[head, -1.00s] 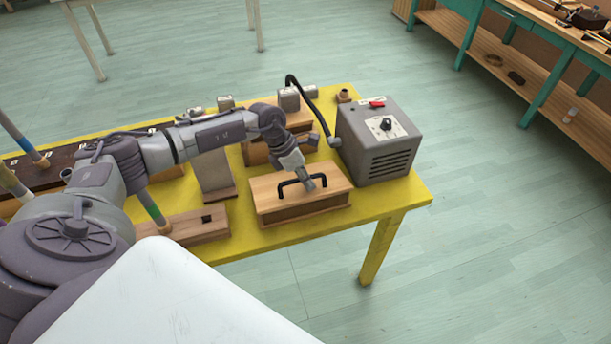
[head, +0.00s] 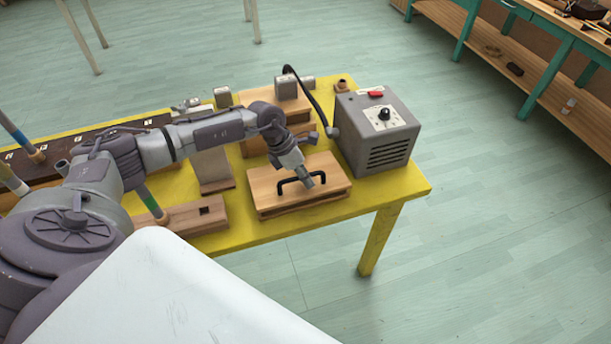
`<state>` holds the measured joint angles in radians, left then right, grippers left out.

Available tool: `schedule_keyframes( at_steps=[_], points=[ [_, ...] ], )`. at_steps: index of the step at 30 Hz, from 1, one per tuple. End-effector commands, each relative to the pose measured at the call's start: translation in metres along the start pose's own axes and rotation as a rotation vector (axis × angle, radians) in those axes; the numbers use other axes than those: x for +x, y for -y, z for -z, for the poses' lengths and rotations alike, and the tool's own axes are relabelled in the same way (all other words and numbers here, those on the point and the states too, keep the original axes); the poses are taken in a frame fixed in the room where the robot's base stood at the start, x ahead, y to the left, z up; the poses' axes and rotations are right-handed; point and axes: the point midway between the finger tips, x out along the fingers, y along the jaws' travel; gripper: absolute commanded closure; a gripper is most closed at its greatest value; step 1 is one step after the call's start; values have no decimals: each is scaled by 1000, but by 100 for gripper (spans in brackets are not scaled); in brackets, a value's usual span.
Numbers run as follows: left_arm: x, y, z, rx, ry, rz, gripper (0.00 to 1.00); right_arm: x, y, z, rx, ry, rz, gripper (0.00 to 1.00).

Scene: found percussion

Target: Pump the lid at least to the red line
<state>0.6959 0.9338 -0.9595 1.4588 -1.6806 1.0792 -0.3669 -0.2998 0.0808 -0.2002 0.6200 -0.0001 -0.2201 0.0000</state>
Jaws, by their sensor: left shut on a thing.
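The lid (head: 268,187) is a flat light-wood board with a black bar handle (head: 284,184). It lies on a low wooden box near the front edge of the yellow table. My left gripper (head: 309,182) comes down from above and behind and is shut on the handle, toward its right end. The lid sits low, with only a thin strip of the box showing beneath it. I cannot make out a red line. My right gripper is not in view.
A grey box with a knob and red switch (head: 376,130) stands close to the right of the lid. Wooden blocks (head: 255,147) stand behind. The yellow table's (head: 393,192) front right corner is clear.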

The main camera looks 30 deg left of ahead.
Motion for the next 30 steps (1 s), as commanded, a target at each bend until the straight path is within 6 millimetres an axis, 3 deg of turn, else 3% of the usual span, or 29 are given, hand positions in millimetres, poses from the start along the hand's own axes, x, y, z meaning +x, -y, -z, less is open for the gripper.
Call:
schedule_keyframes(
  at_steps=[9, 18, 30],
  points=[
    [19, 8, 8, 2, -6, 11, 100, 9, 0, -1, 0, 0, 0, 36],
    [17, 8, 7, 1, -6, 10, 100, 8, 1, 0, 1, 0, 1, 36],
    [-3, 2, -1, 0, -5, 9, 100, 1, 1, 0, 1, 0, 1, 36]
  ],
)
